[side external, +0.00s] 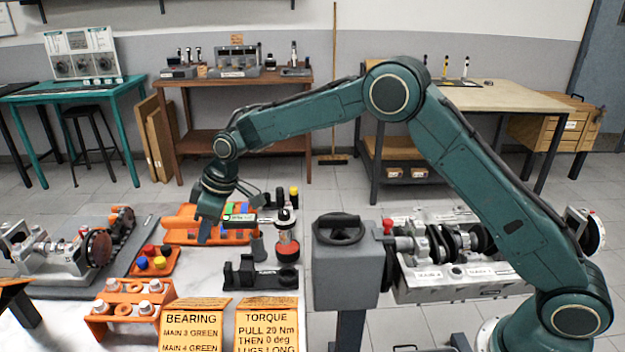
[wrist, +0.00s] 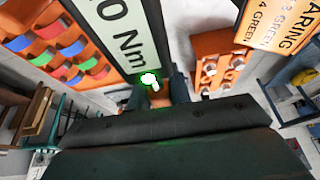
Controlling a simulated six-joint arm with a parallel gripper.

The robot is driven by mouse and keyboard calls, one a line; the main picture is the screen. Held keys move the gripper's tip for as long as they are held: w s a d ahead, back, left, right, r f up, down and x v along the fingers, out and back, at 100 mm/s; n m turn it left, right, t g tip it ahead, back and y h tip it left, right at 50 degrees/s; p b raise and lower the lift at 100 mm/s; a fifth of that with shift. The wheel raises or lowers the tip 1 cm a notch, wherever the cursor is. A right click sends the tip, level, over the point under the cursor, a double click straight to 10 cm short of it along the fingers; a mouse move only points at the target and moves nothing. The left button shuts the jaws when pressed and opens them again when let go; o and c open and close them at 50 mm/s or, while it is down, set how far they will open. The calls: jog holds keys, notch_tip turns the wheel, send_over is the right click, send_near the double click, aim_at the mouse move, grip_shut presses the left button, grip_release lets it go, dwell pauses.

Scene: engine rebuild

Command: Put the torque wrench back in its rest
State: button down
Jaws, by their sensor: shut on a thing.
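My gripper (side external: 207,228) points down over the bench, in front of the orange bearing rack. It is shut on the torque wrench, whose pale display (side external: 240,218) shows just right of the fingers. In the wrist view the display (wrist: 128,30) reads "0 Nm" at its visible end, with a lit green spot (wrist: 150,80) below. The black rest (side external: 260,277), a low cradle with upright ends, stands on the bench to the lower right of my gripper. It looks empty.
A red and black bottle-like item (side external: 287,238) stands close behind the rest. The orange bearing rack (side external: 180,228) holds coloured shells. An orange tray of caps (side external: 155,263) and an orange cap block (side external: 125,305) lie left. Bearing (side external: 192,325) and torque (side external: 266,325) signs stand in front.

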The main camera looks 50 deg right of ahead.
jog(key=shift+f, duration=5.65)
jog(key=c, duration=1.5)
grip_release()
jog(key=shift+r, duration=1.45)
